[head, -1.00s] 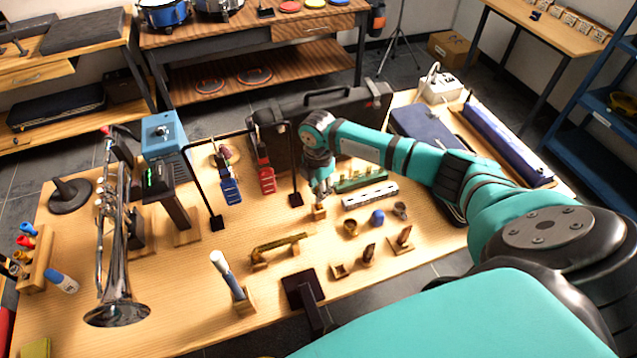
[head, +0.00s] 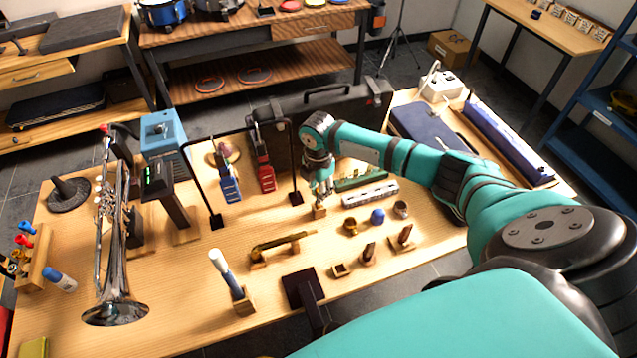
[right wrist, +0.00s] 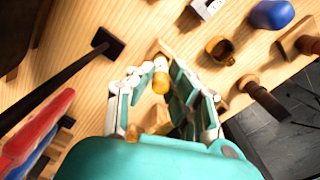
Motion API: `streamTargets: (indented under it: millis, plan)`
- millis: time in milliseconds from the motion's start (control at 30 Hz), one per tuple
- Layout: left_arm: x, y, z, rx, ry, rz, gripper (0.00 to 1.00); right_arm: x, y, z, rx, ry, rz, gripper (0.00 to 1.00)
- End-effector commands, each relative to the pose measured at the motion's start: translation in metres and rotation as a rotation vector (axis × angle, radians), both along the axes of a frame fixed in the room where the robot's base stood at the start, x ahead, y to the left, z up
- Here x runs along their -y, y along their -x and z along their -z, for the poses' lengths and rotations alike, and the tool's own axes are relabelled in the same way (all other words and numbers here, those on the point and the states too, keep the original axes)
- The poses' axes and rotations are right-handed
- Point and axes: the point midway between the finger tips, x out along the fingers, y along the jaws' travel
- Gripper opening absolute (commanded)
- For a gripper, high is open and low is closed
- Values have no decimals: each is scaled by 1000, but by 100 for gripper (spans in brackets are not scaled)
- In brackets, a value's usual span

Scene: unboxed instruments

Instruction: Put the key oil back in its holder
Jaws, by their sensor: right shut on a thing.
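My right gripper (head: 321,190) points down over a small wooden block (head: 319,211) near the middle of the table. In the right wrist view, the right gripper (right wrist: 163,92) is shut on a small bottle with an amber body and a pale tip (right wrist: 160,82), which looks like the key oil. The wooden block (right wrist: 157,48) shows just beyond the fingertips and looks like its holder. The fingers hide part of the bottle, and I cannot tell whether it is seated in the block. My left gripper is not in view.
Small cups and a blue piece (head: 377,216) stand to the right of the gripper. A black stand (head: 296,165) rises just left.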

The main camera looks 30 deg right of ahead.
Motion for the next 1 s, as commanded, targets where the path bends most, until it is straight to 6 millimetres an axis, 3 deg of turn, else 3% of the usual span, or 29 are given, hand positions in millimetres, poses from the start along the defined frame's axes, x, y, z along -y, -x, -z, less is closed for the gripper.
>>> streamTargets:
  millis: [200, 233, 433, 767, 1000]
  plan:
    - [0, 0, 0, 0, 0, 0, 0, 0, 0, 0, 0, 0, 0, 0]
    - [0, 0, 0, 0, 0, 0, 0, 0, 0, 0, 0, 0, 0, 18]
    - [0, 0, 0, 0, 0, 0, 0, 0, 0, 0, 0, 0, 0, 42]
    - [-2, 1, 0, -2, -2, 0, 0, 0, 0, -5, 1, 0, 0, 42]
    - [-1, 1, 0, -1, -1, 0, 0, 1, -2, -45, 5, 0, 0, 42]
